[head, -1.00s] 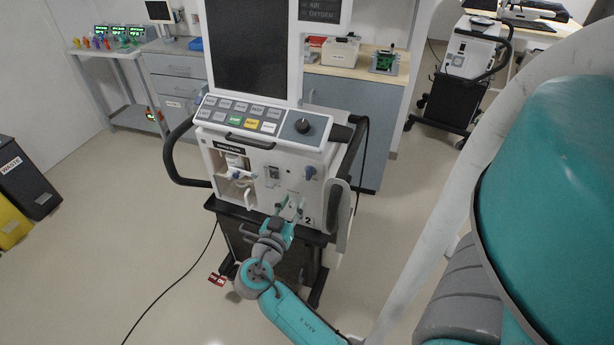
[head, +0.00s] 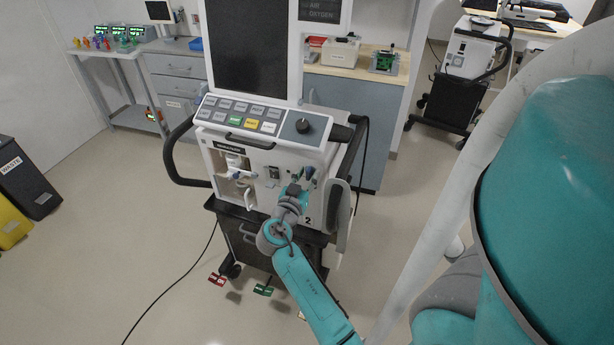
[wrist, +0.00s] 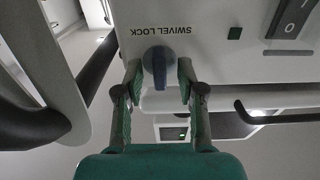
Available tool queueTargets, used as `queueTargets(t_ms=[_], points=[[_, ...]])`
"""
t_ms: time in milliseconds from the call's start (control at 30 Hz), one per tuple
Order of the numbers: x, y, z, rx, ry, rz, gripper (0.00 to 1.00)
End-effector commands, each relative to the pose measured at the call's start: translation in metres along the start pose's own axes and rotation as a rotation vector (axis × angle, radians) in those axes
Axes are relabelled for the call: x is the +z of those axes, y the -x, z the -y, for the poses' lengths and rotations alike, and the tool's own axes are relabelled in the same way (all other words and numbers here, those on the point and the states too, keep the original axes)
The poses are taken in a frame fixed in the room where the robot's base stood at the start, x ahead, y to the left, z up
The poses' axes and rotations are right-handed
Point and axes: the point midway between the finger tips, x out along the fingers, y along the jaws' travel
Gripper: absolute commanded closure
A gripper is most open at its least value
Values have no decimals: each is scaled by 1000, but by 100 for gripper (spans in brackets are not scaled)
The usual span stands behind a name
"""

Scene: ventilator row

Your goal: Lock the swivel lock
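The swivel lock knob (wrist: 159,62) is a rounded blue-grey knob with a darker ridge that runs up and down in the wrist view. It sits on the ventilator's white front panel, beside the printed, upside-down words SWIVEL LOCK. In the head view the knob (head: 309,171) shows at the panel's right side, partly behind my gripper. My gripper (wrist: 159,75) is open, with one green finger on each side of the knob. Narrow gaps seem to show between fingers and knob; contact is unclear. In the head view my gripper (head: 299,181) is at the panel front.
The ventilator (head: 260,195) has a big screen (head: 248,45), a button panel (head: 262,117) and a black side handle (head: 172,155). A switch (wrist: 292,18) sits beside the knob in the wrist view. Red (head: 217,280) and green (head: 263,290) pedals are below.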

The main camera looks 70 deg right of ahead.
Motion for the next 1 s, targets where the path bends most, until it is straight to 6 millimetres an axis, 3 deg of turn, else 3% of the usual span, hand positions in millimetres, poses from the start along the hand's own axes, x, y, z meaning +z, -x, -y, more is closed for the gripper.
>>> queueTargets(t_ms=[267, 433, 1000], points=[[0, -1, 0, 0, 0, 0, 61], [0, -1, 0, 0, 0, 0, 100], [0, -1, 1, -1, 106, 0, 100]])
